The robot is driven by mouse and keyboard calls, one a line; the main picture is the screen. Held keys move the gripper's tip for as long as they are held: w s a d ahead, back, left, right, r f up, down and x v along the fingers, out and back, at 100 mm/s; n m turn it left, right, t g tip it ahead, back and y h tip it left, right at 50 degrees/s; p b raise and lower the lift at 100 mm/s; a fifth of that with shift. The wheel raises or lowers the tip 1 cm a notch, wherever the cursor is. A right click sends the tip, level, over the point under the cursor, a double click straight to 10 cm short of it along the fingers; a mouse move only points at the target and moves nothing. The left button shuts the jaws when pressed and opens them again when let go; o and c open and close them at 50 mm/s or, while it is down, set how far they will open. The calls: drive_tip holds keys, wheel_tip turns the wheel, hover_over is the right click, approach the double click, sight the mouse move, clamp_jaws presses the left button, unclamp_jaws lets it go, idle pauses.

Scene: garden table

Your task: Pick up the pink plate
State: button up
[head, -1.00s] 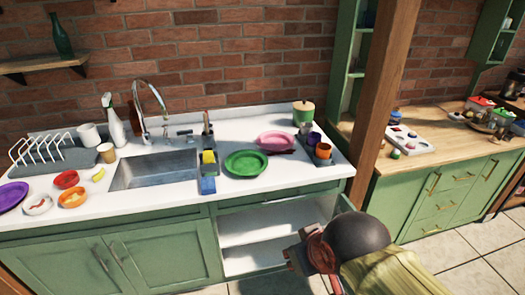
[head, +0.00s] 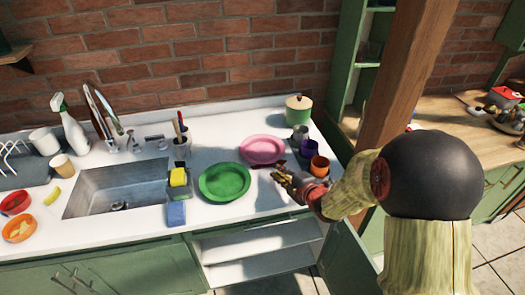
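The pink plate (head: 262,149) lies on the white counter towards the back, right of the sink and behind the green plate (head: 224,182). My gripper (head: 281,175) is over the counter, just in front of the pink plate and right of the green plate. It looks apart from the pink plate, and nothing clearly shows in it. Its fingers are too small to tell whether they are open or shut. The pink plate's top is almost fully visible.
Purple (head: 309,147) and orange (head: 319,166) cups stand close right of my gripper. A green lidded pot (head: 298,109) stands behind them. A yellow sponge (head: 178,177) and a utensil holder (head: 182,148) are by the sink (head: 120,188). A cabinet below is open.

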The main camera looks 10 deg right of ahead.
sight(269, 170)
drive_tip(key=x, duration=0.2)
drive_tip(key=shift+w+a+f+b, duration=0.15)
drive_tip(key=shift+w+f+b, duration=0.1)
drive_tip(key=shift+b, duration=0.1)
drive_tip(key=x, duration=0.1)
drive_tip(key=b+x, duration=0.1)
drive_tip(key=x, duration=0.2)
drive_tip(key=shift+w+d+b, duration=0.15)
drive_tip(key=shift+d+b, duration=0.15)
drive_tip(key=shift+w+a, duration=0.15)
drive_tip(key=shift+w, duration=0.3)
clamp_jaws()
